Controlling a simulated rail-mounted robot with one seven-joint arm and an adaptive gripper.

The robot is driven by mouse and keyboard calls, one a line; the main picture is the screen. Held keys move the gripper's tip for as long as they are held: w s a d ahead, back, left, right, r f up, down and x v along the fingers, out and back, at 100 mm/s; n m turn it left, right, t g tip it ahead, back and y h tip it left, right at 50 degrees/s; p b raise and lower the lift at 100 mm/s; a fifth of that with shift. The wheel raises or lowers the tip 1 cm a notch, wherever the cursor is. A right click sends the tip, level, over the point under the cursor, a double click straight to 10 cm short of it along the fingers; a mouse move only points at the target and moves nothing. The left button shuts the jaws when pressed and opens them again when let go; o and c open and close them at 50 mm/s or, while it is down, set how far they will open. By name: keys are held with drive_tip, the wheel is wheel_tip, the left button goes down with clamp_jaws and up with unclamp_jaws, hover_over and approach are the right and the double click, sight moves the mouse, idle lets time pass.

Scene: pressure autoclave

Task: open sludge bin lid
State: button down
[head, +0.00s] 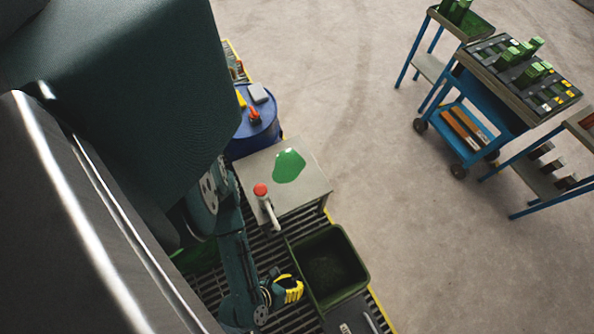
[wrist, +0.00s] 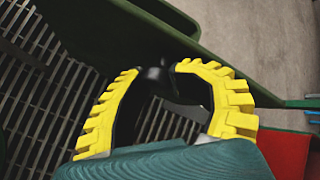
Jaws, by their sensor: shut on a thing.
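A dark green bin (head: 360,258) stands on the grating in the head view, with its rim and a dark, recessed inside showing. A separate lid cannot be made out for sure. My gripper (head: 296,289) has yellow fingers and is at the bin's near left side. In the wrist view my gripper (wrist: 158,74) is shut on a small dark part between the fingertips, beside the green bin wall (wrist: 112,32). The part's shape, and whether it is a lid handle, is mostly hidden by the fingers.
A grey table (head: 312,190) with a green puddle (head: 288,166) and a red-topped lever (head: 262,190) stands behind the bin. A blue drum (head: 256,138) is farther back. A dark panel (head: 352,316) lies at the bin's front. Carts (head: 500,80) stand right, beyond clear floor.

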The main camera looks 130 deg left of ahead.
drive_tip(key=shift+s+f, duration=0.25)
drive_tip(key=shift+s, duration=0.05)
drive_tip(key=c, duration=0.8)
unclamp_jaws()
drive_tip(key=shift+w+r, duration=0.15)
drive_tip(key=shift+d+r, duration=0.15)
drive_tip(key=shift+r, duration=0.05)
drive_tip(key=v, duration=1.1)
drive_tip(key=shift+d+r, duration=0.1)
drive_tip(key=shift+d, duration=0.05)
